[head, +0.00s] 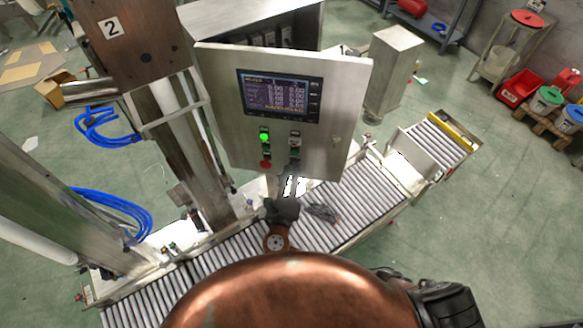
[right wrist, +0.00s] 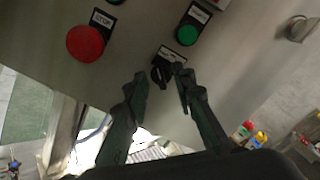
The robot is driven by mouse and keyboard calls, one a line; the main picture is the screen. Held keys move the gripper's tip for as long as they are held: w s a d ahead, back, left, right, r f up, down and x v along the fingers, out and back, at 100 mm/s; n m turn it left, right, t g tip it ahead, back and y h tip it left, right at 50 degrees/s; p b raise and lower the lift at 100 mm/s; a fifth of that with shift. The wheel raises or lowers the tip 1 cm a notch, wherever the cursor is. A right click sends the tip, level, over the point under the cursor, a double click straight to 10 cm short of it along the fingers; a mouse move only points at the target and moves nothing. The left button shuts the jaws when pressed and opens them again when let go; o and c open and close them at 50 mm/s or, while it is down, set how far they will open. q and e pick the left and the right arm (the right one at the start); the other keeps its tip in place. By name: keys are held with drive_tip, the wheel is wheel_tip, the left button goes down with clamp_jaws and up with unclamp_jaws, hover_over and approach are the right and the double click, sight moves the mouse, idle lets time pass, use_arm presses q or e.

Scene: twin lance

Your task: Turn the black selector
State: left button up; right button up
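The black selector (right wrist: 160,73) is a small dark knob below a white label on the grey panel in the right wrist view. My right gripper (right wrist: 160,74) is open, with one finger on each side of the selector. The fingertips are close to the knob; I cannot tell whether they touch it. In the head view my right gripper (head: 292,166) is at the lower part of the control panel (head: 225,130), and the selector is hard to make out behind it. My left gripper is not in view.
A red stop button (right wrist: 85,43) sits left of the selector, and a green button (right wrist: 188,34) sits above right. A lit green lamp (head: 264,136) and a screen (head: 280,95) are higher on the panel. A roller conveyor (head: 350,205) runs below.

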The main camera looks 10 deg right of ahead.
drive_tip(key=shift+w+d, duration=0.2)
drive_tip(key=shift+w, duration=0.3)
clamp_jaws()
